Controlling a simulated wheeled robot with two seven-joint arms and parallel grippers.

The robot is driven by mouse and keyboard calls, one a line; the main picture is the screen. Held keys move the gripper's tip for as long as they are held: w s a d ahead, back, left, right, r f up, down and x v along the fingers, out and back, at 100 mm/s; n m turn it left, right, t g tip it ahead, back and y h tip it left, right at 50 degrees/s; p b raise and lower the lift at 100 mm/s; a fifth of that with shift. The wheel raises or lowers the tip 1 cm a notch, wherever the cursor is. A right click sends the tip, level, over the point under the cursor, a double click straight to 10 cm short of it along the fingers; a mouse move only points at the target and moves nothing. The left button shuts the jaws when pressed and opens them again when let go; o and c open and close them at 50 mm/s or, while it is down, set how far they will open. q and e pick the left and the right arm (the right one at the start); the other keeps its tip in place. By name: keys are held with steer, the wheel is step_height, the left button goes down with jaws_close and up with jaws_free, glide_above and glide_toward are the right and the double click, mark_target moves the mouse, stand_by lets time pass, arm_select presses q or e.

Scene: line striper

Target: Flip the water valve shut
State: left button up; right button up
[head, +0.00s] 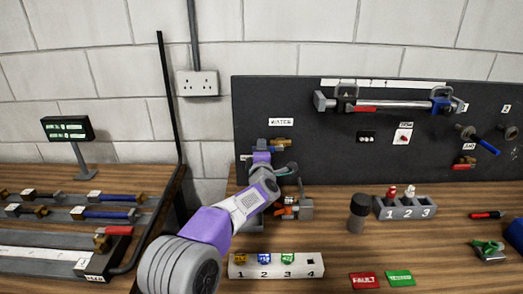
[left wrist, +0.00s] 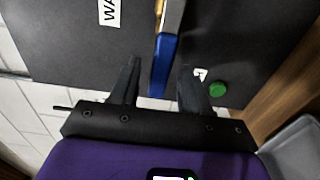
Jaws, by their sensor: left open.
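The water valve is on the black panel under the WATER label (head: 281,122). In the head view a brass part of it (head: 286,142) shows beside my arm, which hides much of the valve. In the left wrist view its blue handle (left wrist: 162,65) runs down from a metal and brass part and lies between my left fingers. My left gripper (left wrist: 158,72) is open, with one finger on each side of the handle and gaps visible. In the head view the left gripper (head: 286,169) is at the panel, just below the label. My right gripper is not in view.
Below the gripper are orange and grey fittings (head: 296,209). A dark cylinder (head: 358,212), a numbered grey block (head: 405,208) and a white numbered strip (head: 276,266) stand on the bench. A green button (left wrist: 217,89) is near one finger.

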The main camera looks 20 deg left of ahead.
arm_select(q)
steer(key=shift+x, duration=0.8)
jaws_close()
